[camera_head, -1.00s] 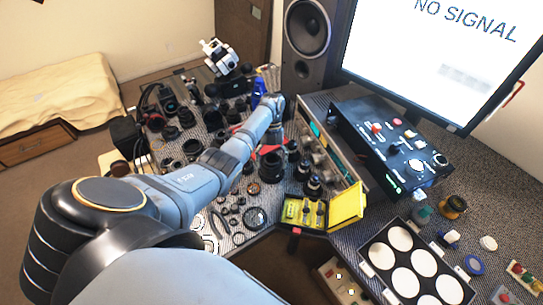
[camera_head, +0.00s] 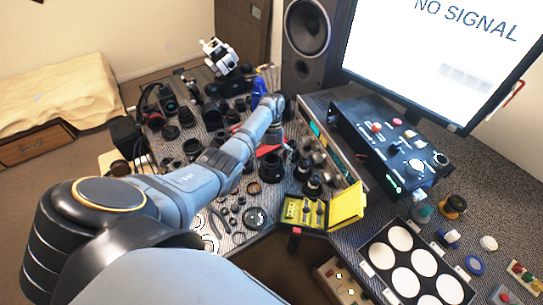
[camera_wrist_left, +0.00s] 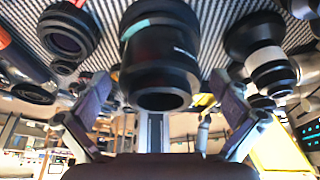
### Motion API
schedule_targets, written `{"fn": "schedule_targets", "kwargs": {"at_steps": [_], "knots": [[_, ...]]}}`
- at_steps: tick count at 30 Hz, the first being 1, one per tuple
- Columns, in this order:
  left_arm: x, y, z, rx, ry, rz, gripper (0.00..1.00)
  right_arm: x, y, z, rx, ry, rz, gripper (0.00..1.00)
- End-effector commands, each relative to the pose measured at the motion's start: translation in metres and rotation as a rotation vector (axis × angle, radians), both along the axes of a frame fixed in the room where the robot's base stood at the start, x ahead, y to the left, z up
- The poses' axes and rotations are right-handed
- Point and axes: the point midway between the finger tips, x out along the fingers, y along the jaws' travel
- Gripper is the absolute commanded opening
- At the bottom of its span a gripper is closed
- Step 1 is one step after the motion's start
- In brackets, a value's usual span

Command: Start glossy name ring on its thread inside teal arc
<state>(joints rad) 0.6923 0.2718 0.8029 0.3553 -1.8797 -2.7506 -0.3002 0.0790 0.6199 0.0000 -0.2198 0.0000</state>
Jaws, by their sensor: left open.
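A black lens barrel (camera_wrist_left: 160,55) with a teal arc (camera_wrist_left: 134,29) and small white lettering stands between the spread fingers of my left gripper (camera_wrist_left: 160,84) in the left wrist view. The fingers are open, one on each side, with gaps to the barrel. In the head view, a black barrel (camera_head: 271,168) stands just below my left gripper (camera_head: 279,143), which shows only small there. I cannot pick out the glossy name ring for certain; several dark rings (camera_head: 237,201) lie loose on the mat. My right gripper is not in view.
Other lens parts crowd close by, including a black-and-white barrel (camera_wrist_left: 268,60) and a dark ring-shaped part (camera_wrist_left: 67,33). A yellow open case (camera_head: 344,206), a black control box (camera_head: 385,142) and a tray of white discs (camera_head: 400,237) are to the right.

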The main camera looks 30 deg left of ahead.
Motion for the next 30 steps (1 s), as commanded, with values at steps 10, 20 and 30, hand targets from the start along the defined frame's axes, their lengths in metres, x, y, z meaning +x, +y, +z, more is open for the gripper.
{"fn": "schedule_targets", "kwargs": {"at_steps": [10, 20, 30], "knots": [[0.018, 0.011, 0.048, 0.001, -0.004, 0.0, 1.0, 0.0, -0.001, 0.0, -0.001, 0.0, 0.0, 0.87], [0.025, 0.015, 0.069, -0.001, 0.001, 0.0, 1.0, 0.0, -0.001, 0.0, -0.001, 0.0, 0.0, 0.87], [0.024, 0.015, 0.069, -0.001, 0.001, 0.0, 1.0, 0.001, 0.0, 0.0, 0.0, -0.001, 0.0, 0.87]]}}
